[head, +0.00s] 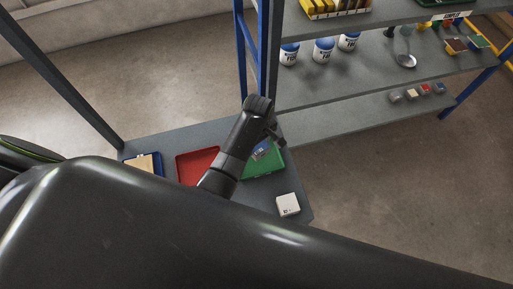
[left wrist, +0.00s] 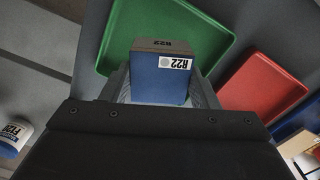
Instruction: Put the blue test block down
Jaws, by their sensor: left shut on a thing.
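The blue test block (left wrist: 158,82) has a grey top face and a white label reading R22. In the left wrist view it sits between the two fingers of my left gripper (left wrist: 160,92), which is shut on it. The green tray (left wrist: 120,35) lies behind and below the block. I cannot tell whether the block touches the tray. In the head view my left gripper (head: 271,134) is over the green tray (head: 265,169), and a small bluish patch shows beside it; the arm hides part of the tray. My right gripper is not in view.
A red tray (head: 195,166) and a blue-edged tray with a tan item (head: 143,164) stand left of the green one. A white box (head: 288,204) sits near the table's right corner. A shelf rack (head: 345,122) with jars (head: 324,50) stands behind.

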